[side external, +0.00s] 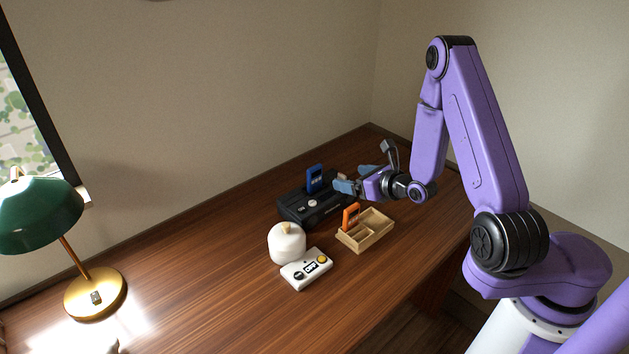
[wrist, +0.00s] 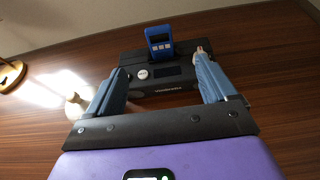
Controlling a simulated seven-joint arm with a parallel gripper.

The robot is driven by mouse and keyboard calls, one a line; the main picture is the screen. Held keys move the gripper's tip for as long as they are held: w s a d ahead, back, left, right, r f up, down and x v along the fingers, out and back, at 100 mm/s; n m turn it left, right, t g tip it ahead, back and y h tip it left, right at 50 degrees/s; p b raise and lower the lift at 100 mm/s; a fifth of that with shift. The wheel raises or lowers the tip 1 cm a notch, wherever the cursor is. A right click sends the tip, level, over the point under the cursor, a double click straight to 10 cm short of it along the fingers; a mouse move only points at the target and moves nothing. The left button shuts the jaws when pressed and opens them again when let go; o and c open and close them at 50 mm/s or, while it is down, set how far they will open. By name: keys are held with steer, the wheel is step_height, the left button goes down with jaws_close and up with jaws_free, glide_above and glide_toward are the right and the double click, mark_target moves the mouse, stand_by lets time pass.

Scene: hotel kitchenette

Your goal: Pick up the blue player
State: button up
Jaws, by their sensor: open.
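The blue player (side external: 314,178) stands upright in the top of a black dock (side external: 294,208) towards the back of the desk. In the wrist view the blue player (wrist: 159,40) shows its face, just beyond and between my fingertips. The black dock (wrist: 160,88) has a white round knob and a small dark display. My gripper (side external: 357,180) is open and empty, to the right of the blue player at about its height. In the wrist view my gripper (wrist: 160,64) has its blue fingers apart, with nothing between them.
An orange player (side external: 351,215) stands in a wooden tray (side external: 378,234) in front of the dock. A green lamp (side external: 42,215) is at left. The desk's left middle is clear.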

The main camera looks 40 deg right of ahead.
mark_target(316, 172)
steer(key=x, duration=1.1)
steer(key=shift+w, duration=0.2)
steer(key=shift+x, duration=2.55)
steer(key=shift+f, duration=0.1)
steer(key=shift+s, duration=0.1)
steer(key=c, duration=1.1)
